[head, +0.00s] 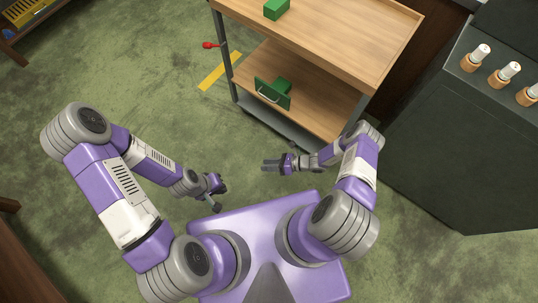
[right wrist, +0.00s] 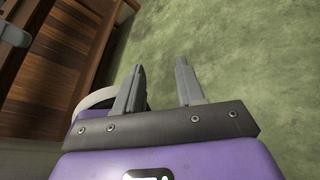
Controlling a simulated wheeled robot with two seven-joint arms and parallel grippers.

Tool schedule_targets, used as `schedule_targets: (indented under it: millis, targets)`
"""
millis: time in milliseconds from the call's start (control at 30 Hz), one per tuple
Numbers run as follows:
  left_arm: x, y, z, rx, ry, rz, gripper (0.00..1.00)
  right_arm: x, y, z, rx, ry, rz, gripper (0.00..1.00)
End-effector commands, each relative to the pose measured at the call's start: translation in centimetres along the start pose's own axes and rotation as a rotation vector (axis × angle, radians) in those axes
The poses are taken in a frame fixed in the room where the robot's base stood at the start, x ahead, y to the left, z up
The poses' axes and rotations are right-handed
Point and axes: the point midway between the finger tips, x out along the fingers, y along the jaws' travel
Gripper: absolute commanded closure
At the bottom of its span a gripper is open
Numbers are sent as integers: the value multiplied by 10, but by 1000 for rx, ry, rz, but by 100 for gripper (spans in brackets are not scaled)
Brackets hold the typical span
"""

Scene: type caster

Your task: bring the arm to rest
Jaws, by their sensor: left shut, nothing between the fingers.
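My left gripper (head: 217,195) hangs over the green floor left of the middle in the head view, close to my purple base. It is shut and holds nothing. My right gripper (head: 268,165) points left over the floor, in front of the cart. In the right wrist view my right gripper (right wrist: 160,72) shows two grey fingers apart, with only green floor between and beyond them. Neither gripper touches any object.
A wooden cart (head: 345,45) stands ahead, with green blocks (head: 276,9) on top and a green handled piece (head: 272,93) on its lower shelf. A dark cabinet (head: 440,130) with several bottles stands right. Slatted wooden furniture (right wrist: 60,50) shows in the wrist view.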

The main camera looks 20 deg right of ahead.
Motion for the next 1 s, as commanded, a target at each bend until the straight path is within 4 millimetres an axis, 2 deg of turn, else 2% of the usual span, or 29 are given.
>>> schedule_targets:
  millis: [367, 467, 533, 633, 767, 867, 1000]
  targets:
    - [0, 0, 0, 0, 0, 0, 100, 0, 1, 0, -3, 4, 2, 62]
    - [-5, 2, 0, 0, 0, 0, 100, 0, 13, 3, -55, 66, 31, 62]
    - [-11, 4, 1, 0, 0, 0, 100, -2, 32, 5, -142, 165, 77, 62]
    - [-24, 9, 1, 0, 0, 0, 100, -12, 70, 9, -357, 366, 178, 62]
    - [-41, 15, 2, 0, 0, 0, 100, -42, 113, 22, -742, 630, 328, 62]
    - [-54, 20, 2, 0, 0, 0, 100, -65, 139, 41, -1073, 783, 438, 62]
    - [-68, 26, 3, 0, 0, 0, 100, -88, 168, 81, -1526, 905, 555, 62]
